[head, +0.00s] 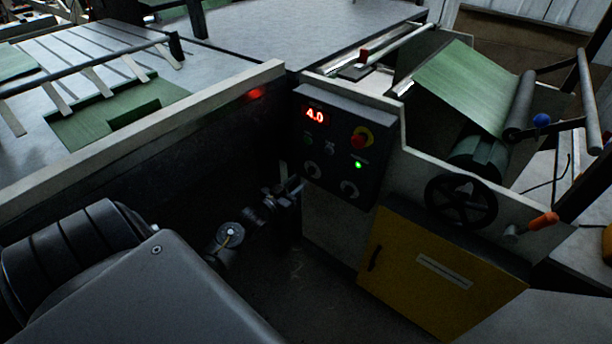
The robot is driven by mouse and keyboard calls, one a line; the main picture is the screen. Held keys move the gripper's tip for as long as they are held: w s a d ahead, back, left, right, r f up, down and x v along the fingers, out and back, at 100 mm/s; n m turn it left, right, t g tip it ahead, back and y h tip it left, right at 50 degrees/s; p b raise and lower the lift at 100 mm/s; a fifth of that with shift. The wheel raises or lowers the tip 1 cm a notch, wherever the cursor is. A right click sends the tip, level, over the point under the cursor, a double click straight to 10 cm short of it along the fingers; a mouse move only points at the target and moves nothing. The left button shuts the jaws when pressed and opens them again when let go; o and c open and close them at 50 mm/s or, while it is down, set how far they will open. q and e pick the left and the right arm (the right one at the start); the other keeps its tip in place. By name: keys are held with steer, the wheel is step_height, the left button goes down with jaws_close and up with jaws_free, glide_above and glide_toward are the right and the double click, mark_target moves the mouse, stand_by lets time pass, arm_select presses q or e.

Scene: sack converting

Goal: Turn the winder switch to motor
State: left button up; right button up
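The dark control panel (335,150) is on the machine's front. It has a red "4.0" display (314,115), a red stop button on yellow (361,138) and a lit green lamp (358,165). Two round pale knobs sit low on it, a left knob (312,171) and a right knob (349,188). Their labels and settings are too small to read, so I cannot tell which is the winder switch. My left gripper (291,179) is just left of the left knob, seemingly apart from it. Its fingers are dark and small; their opening is unclear. My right gripper is out of view.
A black handwheel (461,202), an orange-handled lever (542,221) and a yellow cabinet door (435,270) are right of the panel. A pale-topped machine rail (150,130) runs along the left. Green sheet material (470,85) runs to a roller at upper right.

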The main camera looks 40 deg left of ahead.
mark_target(308, 174)
arm_select(q)
steer(key=w, duration=0.5)
steer(key=shift+w, duration=0.3)
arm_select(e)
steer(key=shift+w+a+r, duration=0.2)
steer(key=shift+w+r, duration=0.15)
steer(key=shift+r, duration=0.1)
arm_select(q)
steer(key=shift+c, duration=0.4)
steer(key=c, duration=0.5)
steer(key=shift+c, duration=0.3)
